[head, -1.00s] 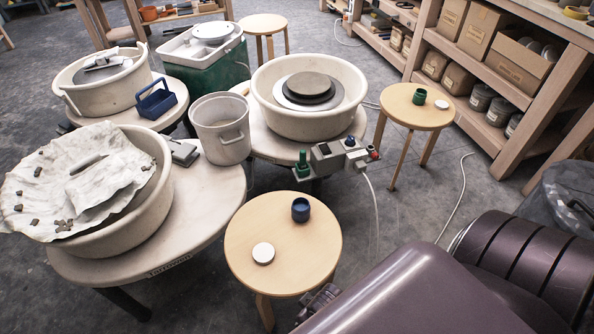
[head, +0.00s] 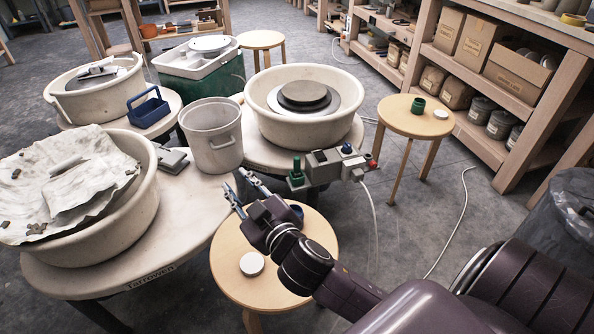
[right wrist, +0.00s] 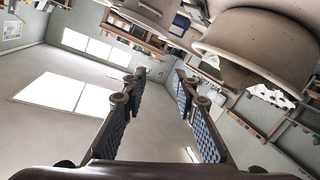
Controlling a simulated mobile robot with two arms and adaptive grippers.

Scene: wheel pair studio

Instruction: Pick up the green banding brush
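I cannot make out a green banding brush for certain. A small upright green thing (head: 296,170) stands at the left end of the grey control box beside the middle wheel; it is too small to tell what it is. A green cup (head: 418,105) stands on the right stool (head: 394,116). My right gripper (head: 236,181) is over the back left of the near stool (head: 231,240), left of the green thing and apart from it. In the right wrist view its two fingers (right wrist: 157,80) are spread, with nothing between them. My left gripper is not in view.
On the near stool are a white disc (head: 252,264) and a blue cup (head: 299,211), partly hidden by my right gripper. A grey bucket (head: 211,135) and the middle wheel basin (head: 306,120) stand behind. A blue caddy (head: 150,108) is further left.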

